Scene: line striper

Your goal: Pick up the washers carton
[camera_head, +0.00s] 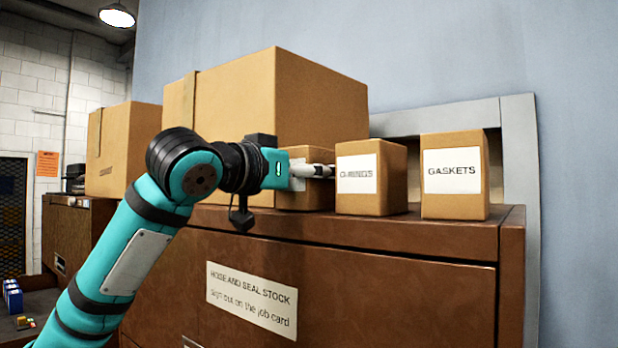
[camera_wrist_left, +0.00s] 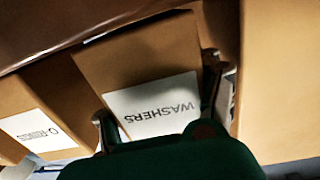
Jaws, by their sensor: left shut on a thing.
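The washers carton (camera_head: 306,200) is a small brown box with a white label, behind my left gripper (camera_head: 312,171) in the head view. In the left wrist view the washers carton (camera_wrist_left: 140,62) shows its WASHERS label upside down, with one finger of my left gripper (camera_wrist_left: 160,100) at each side. The gripper is shut on it. The carton looks upright and at the level of the cabinet top; I cannot tell whether its base touches. My arm hides part of its front. My right gripper is not in view.
The O-rings carton (camera_head: 371,180) stands close on the right, and the gaskets carton (camera_head: 453,176) farther right. A large carton (camera_head: 310,97) stands close behind and left, another (camera_head: 124,150) farther left.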

